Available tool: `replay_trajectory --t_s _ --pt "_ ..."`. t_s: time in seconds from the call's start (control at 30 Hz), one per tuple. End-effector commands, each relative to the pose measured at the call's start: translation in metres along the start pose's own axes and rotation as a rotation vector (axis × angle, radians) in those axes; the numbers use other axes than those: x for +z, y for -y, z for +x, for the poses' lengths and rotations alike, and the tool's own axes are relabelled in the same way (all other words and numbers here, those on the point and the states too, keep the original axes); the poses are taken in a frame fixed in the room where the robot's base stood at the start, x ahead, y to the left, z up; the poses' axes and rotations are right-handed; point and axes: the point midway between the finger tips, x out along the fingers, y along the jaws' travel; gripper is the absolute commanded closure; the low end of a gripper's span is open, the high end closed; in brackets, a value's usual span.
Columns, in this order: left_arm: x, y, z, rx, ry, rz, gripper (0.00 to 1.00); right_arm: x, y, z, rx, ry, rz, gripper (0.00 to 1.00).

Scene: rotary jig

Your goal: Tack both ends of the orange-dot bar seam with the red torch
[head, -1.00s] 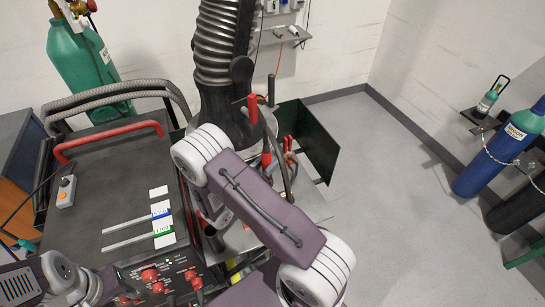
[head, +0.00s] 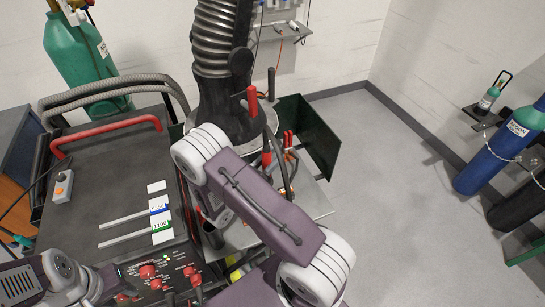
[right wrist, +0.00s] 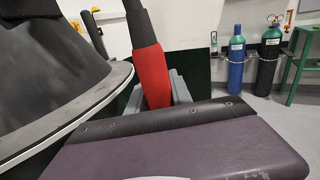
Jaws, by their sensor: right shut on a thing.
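The red torch (right wrist: 152,75), a red sleeve with a dark upper part, stands slightly tilted in the right wrist view. My right gripper (right wrist: 158,95) has its grey fingers closed around the red sleeve. In the head view my purple right arm covers the middle of the scene and hides that gripper. My left gripper (head: 102,285) is low at the left, over the cart's front edge; its fingers are too unclear to judge. I cannot make out the orange-dot bar or its seam.
A black cart top (head: 105,175) with red rails holds pale strips with blue and green tags (head: 160,215). Gas cylinders stand at both sides. The floor at right is clear.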

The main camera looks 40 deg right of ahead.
Motion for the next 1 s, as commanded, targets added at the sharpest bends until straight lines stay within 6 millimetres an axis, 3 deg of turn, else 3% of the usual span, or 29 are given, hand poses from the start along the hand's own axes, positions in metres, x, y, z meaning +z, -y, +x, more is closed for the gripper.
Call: replay_trajectory --t_s 1.0 --pt "0.0005 0.0001 0.0046 0.0 0.0 0.0 0.64 -0.0051 -0.0001 0.0 0.0 0.002 0.001 1.0"
